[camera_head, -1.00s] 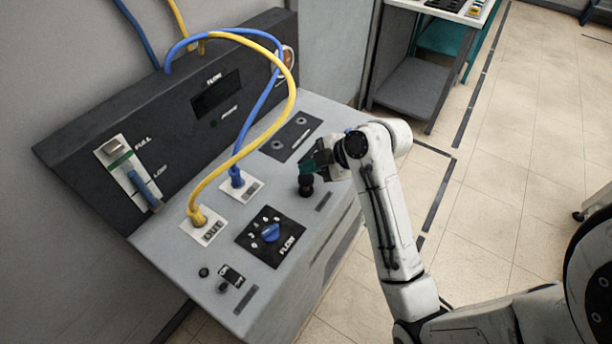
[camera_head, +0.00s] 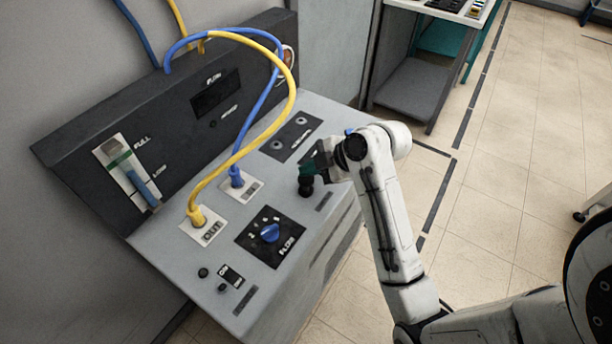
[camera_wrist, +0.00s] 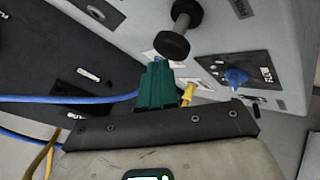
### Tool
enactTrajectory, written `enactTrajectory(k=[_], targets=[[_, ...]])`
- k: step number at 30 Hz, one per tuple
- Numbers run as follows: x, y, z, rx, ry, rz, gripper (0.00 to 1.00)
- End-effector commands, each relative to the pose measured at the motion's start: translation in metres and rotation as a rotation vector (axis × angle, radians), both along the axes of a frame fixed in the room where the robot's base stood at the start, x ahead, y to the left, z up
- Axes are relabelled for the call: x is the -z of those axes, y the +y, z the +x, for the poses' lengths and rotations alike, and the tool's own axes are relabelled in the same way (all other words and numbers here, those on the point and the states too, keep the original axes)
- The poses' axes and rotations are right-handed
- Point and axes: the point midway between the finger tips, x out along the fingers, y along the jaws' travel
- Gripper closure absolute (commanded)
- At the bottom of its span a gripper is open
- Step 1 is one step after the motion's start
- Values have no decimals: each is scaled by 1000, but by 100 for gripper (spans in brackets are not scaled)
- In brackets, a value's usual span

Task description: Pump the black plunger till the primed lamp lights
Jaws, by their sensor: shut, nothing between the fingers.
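The black plunger (camera_head: 306,187) stands on the sloping grey console top, right of the blue hose fitting. In the wrist view its round black knob (camera_wrist: 172,46) shows on a paler shaft, just beyond my fingertips. My gripper (camera_head: 307,168), with teal fingers, is shut and empty right by the knob; it also shows in the wrist view (camera_wrist: 157,62). I cannot tell whether the fingers touch the knob. The primed lamp (camera_head: 213,124) is a small dark spot on the upright panel and looks unlit.
A blue hose (camera_head: 241,145) and a yellow hose (camera_head: 217,177) arch over the console left of my gripper. A blue flow knob (camera_head: 270,233) and a small switch (camera_head: 231,276) sit nearer the front. The floor at the right is open.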

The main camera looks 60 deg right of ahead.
Motion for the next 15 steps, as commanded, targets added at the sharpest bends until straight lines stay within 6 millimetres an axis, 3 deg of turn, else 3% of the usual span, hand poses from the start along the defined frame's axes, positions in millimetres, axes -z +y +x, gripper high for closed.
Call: enactTrajectory(k=[15], targets=[[6, 0, 0, 0, 0, 0, 100]])
